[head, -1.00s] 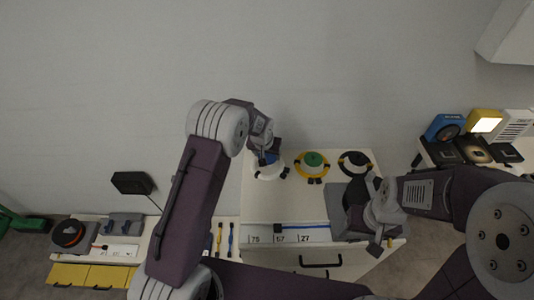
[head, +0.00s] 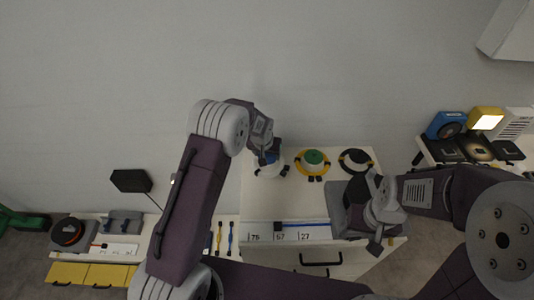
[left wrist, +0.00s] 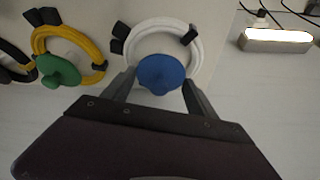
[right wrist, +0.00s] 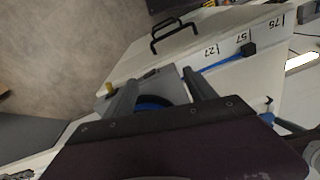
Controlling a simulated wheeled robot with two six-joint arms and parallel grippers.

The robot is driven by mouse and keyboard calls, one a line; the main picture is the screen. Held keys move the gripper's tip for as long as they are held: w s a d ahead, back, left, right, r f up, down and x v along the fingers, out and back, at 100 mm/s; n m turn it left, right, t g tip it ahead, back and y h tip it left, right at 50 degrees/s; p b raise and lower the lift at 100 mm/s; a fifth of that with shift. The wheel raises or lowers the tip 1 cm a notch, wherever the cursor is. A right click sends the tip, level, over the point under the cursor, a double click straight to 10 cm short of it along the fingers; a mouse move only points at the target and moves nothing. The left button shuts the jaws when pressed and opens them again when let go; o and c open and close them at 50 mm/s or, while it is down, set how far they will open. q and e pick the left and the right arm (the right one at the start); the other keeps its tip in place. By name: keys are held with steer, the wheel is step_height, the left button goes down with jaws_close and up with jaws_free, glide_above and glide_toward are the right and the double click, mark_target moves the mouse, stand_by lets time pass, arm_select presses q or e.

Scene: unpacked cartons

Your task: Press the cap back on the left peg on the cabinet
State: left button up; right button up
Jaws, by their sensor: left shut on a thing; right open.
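The blue cap (left wrist: 160,75) is between the fingers of my left gripper (left wrist: 159,84), which is shut on it. It sits within the white ring (left wrist: 190,52) at the left peg on the cabinet top (head: 285,200). The cap hides the peg, so I cannot tell whether it is fully seated. In the head view my left gripper (head: 268,158) is over the white ring, partly covering it. My right gripper (right wrist: 160,80) is open over a grey block with a dark blue round part, at the cabinet's right side.
A yellow ring with a green cap (head: 314,158) and a black ring with a pale middle (head: 355,161) stand right of the white ring. A blue slider (head: 280,226) lies along the marked front strip.

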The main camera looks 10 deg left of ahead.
arm_select(q)
steer(key=shift+f, duration=0.2)
steer(key=o, duration=1.9)
steer(key=shift+r, duration=0.15)
steer(key=shift+r+p, duration=2.75)
steer(key=shift+r, duration=0.75)
steer(key=shift+f, duration=0.1)
jaws_close()
